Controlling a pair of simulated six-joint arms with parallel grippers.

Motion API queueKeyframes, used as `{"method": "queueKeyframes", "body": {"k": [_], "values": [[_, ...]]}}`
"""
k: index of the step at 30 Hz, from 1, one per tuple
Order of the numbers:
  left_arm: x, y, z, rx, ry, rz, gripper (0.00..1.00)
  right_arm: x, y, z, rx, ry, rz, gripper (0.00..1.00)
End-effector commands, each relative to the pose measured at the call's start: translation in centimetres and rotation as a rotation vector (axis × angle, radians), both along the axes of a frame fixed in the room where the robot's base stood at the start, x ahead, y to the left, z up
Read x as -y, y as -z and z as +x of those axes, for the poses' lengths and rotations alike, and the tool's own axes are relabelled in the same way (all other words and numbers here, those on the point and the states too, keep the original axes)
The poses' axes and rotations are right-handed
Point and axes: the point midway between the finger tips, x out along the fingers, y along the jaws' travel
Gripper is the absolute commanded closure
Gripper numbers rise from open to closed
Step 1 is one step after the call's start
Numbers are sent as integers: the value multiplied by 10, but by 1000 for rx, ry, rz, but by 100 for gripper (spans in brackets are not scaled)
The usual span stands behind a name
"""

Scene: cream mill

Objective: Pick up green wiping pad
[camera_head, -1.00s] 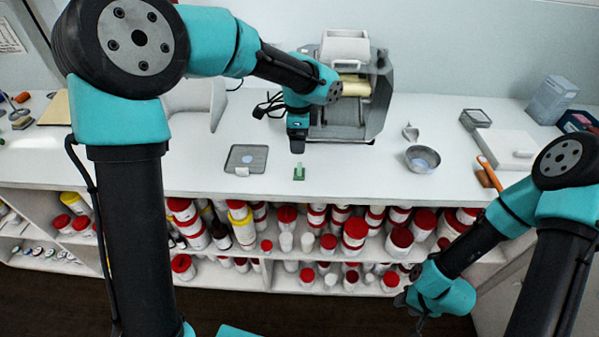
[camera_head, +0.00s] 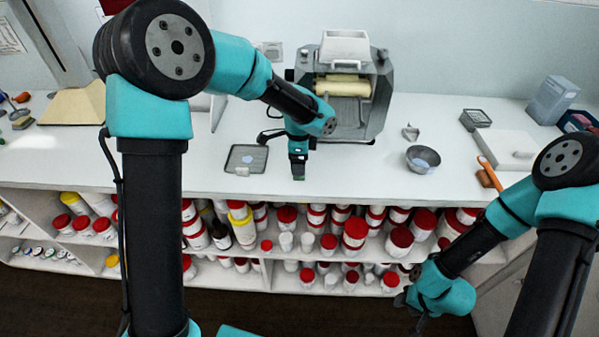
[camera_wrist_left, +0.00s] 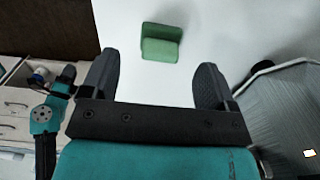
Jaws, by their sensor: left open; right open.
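The green wiping pad (camera_wrist_left: 161,43) lies on the white counter, between and a little beyond the fingertips in the left wrist view. In the head view only a small green edge of the pad (camera_head: 299,178) shows below my left gripper (camera_head: 298,165). My left gripper is open over the pad, with its fingers apart in the left wrist view (camera_wrist_left: 158,75); I see no contact. My right gripper (camera_head: 412,305) hangs low at the front right, away from the pad, its fingers small and dark.
A three-roll mill (camera_head: 345,90) stands behind the left gripper. A dark tray (camera_head: 246,158) lies to its left. A metal bowl (camera_head: 422,159) and small scoop (camera_head: 410,132) are to the right. Shelves of red-lidded jars (camera_head: 355,232) sit below the counter edge.

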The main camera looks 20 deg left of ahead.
Motion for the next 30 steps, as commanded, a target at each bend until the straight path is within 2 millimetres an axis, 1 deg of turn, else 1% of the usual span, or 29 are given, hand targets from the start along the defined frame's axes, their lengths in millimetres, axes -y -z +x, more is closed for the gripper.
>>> {"method": "queueKeyframes", "body": {"k": [6,9,12,24,25,30], "values": [[1,31,0,-3,0,1,19,0,0,0,0,0,0,55],[1,40,1,-1,1,1,19,0,0,0,0,0,0,55],[1,42,1,0,1,0,19,0,0,0,0,0,0,55],[1,42,1,0,1,0,19,0,0,0,0,0,0,55],[1,42,1,0,1,0,20,0,0,0,0,0,0,55],[1,42,1,0,1,0,36,0,0,0,0,0,0,55]]}}
